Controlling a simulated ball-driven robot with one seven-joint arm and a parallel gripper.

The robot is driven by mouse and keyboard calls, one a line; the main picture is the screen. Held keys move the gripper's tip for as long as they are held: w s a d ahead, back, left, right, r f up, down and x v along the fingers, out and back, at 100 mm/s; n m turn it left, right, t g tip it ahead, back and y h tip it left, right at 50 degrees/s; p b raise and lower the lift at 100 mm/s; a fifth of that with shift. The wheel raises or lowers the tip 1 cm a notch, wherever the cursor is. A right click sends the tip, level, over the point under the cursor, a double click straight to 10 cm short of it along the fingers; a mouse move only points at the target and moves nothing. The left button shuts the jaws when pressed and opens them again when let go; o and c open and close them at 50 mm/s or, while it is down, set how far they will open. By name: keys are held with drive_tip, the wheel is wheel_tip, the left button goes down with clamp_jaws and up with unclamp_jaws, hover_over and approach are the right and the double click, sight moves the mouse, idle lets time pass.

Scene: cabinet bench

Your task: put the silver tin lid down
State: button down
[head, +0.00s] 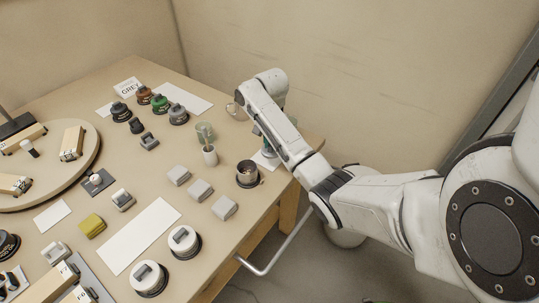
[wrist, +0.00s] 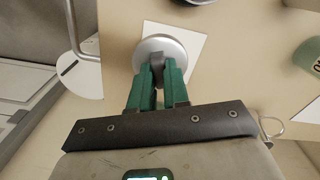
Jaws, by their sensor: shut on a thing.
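The silver tin lid (wrist: 168,46) is a round pale disc with a grey knob, seen in the wrist view. My gripper (wrist: 157,76) has green fingers, and they are shut on the knob from both sides. The lid overlaps the left part of a white sheet (wrist: 190,65) on the table; I cannot tell if it touches the sheet or hangs just above it. In the head view the sheet (head: 264,161) shows at the table's right edge beneath my arm, which hides most of the lid there.
A dark open tin (head: 247,175) stands close to the sheet, with grey blocks (head: 224,207) to its left. A green container (wrist: 308,55) is at the wrist view's right.

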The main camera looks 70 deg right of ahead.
sight(270, 149)
drive_tip(key=d+f, duration=0.1)
drive_tip(key=w+d+f, duration=0.1)
drive_tip(key=shift+w+f, duration=0.15)
drive_tip(key=shift+f, duration=1.85)
drive_tip(key=shift+w+f, duration=0.1)
drive_tip(key=shift+f, duration=0.05)
drive_tip(key=c, duration=1.1)
unclamp_jaws()
wheel_tip(270, 149, up, 12)
drive_tip(key=shift+r, duration=0.2)
